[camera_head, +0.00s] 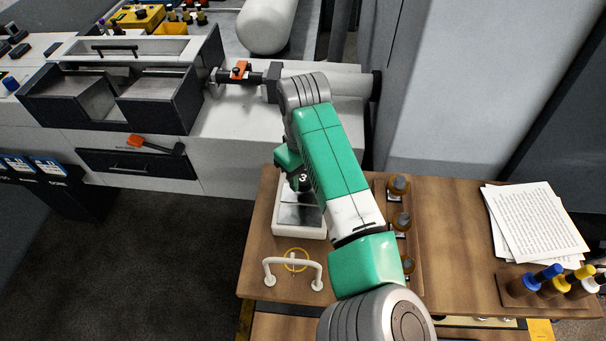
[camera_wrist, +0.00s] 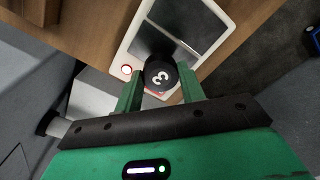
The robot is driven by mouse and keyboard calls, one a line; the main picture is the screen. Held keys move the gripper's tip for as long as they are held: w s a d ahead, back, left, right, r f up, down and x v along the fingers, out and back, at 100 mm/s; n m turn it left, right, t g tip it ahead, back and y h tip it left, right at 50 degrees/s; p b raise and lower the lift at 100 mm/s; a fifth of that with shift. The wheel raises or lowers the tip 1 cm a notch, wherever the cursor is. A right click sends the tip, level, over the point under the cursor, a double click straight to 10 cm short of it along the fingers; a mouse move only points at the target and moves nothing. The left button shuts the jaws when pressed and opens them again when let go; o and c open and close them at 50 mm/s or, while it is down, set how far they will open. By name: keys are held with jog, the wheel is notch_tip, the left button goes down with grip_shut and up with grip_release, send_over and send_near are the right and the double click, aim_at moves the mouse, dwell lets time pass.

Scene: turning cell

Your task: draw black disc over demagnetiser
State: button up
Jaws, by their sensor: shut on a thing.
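The black disc (camera_wrist: 160,77) with a white "3" is between the two green fingers of my gripper (camera_wrist: 158,72), which is shut on it. In the head view the disc (camera_head: 303,178) shows beside the green gripper (camera_head: 290,160), partly hidden by my arm. The demagnetiser (camera_head: 299,231) is a white block with a dark, shiny top plate, on the wooden bench.
A white handle (camera_head: 293,264) with a yellow ring stands in front of the demagnetiser. Several dark knobs (camera_head: 402,221) line a wooden rack to the right. Papers (camera_head: 535,222) and a bottle rack (camera_head: 545,285) lie farther right. The lathe (camera_head: 150,90) is behind left.

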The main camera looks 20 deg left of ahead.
jog(key=shift+r+p, duration=2.4)
jog(key=shift+r, duration=0.4)
